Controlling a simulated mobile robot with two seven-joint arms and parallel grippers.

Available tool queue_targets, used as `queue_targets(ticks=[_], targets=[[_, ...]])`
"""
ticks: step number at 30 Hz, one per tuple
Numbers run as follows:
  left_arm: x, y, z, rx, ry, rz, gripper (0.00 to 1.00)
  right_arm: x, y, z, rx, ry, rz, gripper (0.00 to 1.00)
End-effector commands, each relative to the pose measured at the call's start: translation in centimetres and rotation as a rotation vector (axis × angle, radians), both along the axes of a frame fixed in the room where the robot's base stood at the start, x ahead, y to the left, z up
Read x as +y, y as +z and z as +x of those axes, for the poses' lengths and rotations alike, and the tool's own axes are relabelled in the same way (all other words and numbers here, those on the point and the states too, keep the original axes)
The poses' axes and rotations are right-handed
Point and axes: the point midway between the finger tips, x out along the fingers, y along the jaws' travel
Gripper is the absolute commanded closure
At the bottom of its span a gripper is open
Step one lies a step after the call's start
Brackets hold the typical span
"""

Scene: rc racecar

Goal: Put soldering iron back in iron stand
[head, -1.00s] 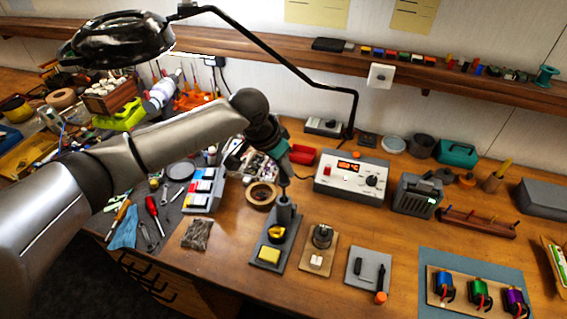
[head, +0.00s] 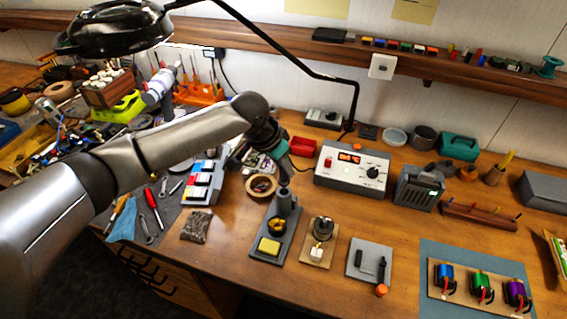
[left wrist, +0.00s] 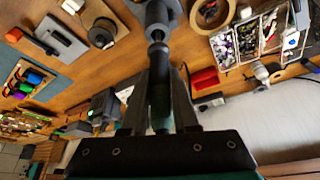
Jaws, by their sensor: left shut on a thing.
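My left gripper (head: 279,158) is shut on the soldering iron (left wrist: 160,98), which points down between the fingers in the left wrist view. The iron stand (head: 270,246) is a dark grey base with an upright holder, a dish of brass-coloured wool and a yellow sponge. The iron's lower end is at the mouth of the stand's holder (head: 285,204), in line with it. The holder (left wrist: 157,15) also shows just beyond the iron in the left wrist view. How far the tip is inside is hidden. My right gripper is not in view.
A soldering station (head: 350,168) with a red display stands behind and right of the stand. A tape roll (head: 261,186) lies close behind it on the left. A small board with a round part (head: 320,244) is close on the right. A magnifier lamp arm crosses above.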

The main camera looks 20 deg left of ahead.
Motion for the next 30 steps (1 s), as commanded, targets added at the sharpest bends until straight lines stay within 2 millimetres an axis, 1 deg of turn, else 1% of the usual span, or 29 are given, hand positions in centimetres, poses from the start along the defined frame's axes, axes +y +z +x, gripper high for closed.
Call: queue_targets(ticks=[30], targets=[[-0.1,-3.1,0.0,-0.001,-0.001,-0.001,1.0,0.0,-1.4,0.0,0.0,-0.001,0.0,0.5]])
